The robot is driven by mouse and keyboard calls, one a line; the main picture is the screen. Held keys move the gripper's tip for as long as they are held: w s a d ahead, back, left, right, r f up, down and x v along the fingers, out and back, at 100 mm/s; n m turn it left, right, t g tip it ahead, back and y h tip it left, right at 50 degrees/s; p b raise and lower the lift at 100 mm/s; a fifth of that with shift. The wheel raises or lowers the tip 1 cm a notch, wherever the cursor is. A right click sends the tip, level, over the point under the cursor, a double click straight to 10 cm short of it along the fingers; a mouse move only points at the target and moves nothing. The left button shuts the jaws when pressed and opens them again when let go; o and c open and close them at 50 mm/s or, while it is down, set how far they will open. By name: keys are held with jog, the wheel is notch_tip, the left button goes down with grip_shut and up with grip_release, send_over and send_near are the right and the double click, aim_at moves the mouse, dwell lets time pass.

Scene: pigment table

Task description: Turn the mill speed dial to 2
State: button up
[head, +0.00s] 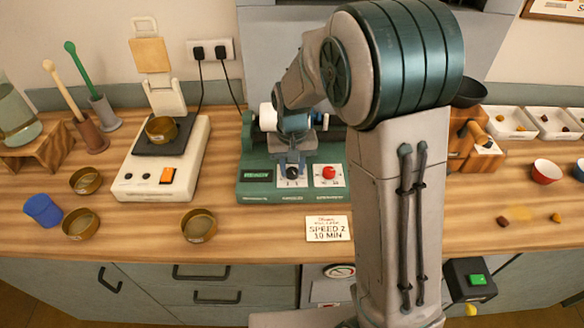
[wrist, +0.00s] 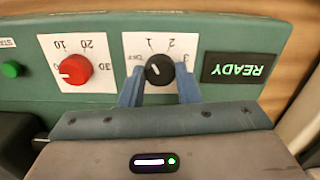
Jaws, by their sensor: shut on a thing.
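The green mill (head: 270,190) stands mid-table. Its black speed dial (wrist: 159,70) sits on a white panel (wrist: 132,42) marked OFF, 1, 2 and 3, shown upside down in the wrist view. The dial's white mark points up-left in that view, roughly towards the 1. My gripper (wrist: 159,88) has its blue fingers shut on the dial, one on each side. In the head view my gripper (head: 291,170) covers the dial.
The red timer dial (wrist: 74,69) is beside the speed dial, with a green start button (wrist: 11,69) beyond it. The display (wrist: 239,68) reads READY. A card (head: 328,228) reading SPEED 2, 10 MIN lies in front. A scale (head: 165,180) stands left.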

aim_at(292, 170)
jog(key=m, duration=0.5)
jog(key=shift+m, duration=0.3)
jog(key=shift+r+m, duration=0.1)
jog(key=shift+m, duration=2)
jog(key=o, duration=1)
jog(key=shift+c, duration=0.2)
notch_tip(292, 170, up, 14)
jog(key=b, duration=0.1)
